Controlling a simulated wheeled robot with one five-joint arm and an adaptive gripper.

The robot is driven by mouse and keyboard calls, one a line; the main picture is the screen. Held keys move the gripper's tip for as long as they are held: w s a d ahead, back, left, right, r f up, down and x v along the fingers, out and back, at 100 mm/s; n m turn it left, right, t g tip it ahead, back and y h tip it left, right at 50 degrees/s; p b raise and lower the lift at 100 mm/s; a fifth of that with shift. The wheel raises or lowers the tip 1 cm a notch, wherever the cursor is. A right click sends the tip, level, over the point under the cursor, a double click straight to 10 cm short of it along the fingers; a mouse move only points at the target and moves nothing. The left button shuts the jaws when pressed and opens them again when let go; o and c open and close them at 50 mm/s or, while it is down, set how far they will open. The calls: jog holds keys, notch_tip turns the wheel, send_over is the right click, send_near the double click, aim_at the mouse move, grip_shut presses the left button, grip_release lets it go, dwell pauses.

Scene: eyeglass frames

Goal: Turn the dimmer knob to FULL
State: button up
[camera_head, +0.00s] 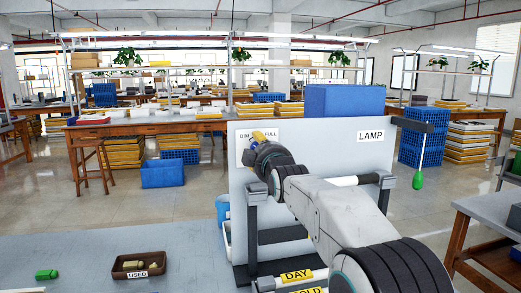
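The upright grey panel (330,158) stands on the table in front of me. A white plate on its upper left carries the dimmer label (244,136), which reads DIM on the left and FULL on the right. My gripper (259,143) is in front of this plate, between the two words. A small yellow and blue piece shows at its tip; I cannot tell whether it is part of the gripper or of the knob. My arm hides the knob's place, so its setting and any contact do not show. The finger opening is hidden.
A LAMP label (370,136) is at the panel's upper right, with a green pull handle (418,179) hanging beside it. A brown USED tray (126,274) and a green piece (46,274) lie left on the table.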

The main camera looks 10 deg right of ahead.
grip_shut()
dwell(0.3)
jog(key=shift+f+m+b, duration=0.1)
jog(key=shift+m+b, duration=0.3)
jog(key=shift+b, duration=0.15)
jog(key=shift+f+m+b, duration=0.1)
jog(key=shift+m+b, duration=0.9)
jog(key=shift+b, duration=0.1)
jog(key=m+b, duration=0.2)
jog(key=m, duration=0.3)
jog(key=shift+d, duration=0.15)
jog(key=m, duration=0.5)
jog(key=shift+f+m, duration=0.1)
jog(key=shift+m, duration=0.3)
jog(key=m, duration=0.4)
jog(key=shift+b, duration=0.3)
jog(key=shift+m, duration=0.4)
